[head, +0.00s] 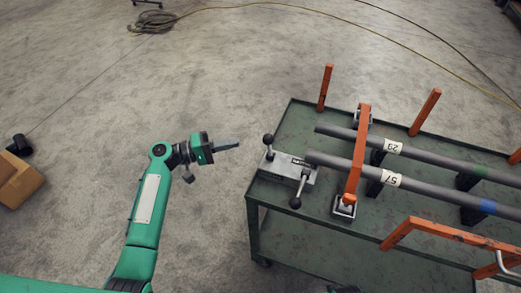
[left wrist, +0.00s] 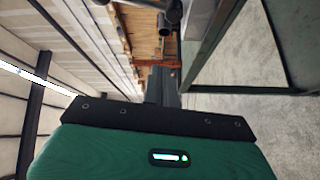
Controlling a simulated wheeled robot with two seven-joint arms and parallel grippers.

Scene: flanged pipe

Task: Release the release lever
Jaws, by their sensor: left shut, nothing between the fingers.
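A grey metal block (head: 288,168) sits at the left edge of a green cart. It carries two levers with dark ball knobs, a far one (head: 268,140) and a near one (head: 295,202). I cannot tell by a label which is the release lever. My left gripper (head: 236,144) is shut and empty, left of the far knob and apart from it, out beyond the cart's edge. Its closed fingers (left wrist: 164,86) also show in the left wrist view, with a dark knob-ended metal part above them, only partly in frame. My right gripper is not in view.
The green cart (head: 300,235) holds two grey pipes (head: 440,153) marked 29 and 57, an orange clamp bar (head: 357,155) and orange posts (head: 325,88). An orange handle frame (head: 450,234) is at the front right. The concrete floor around my left arm is clear. A cardboard box (head: 18,182) is far left.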

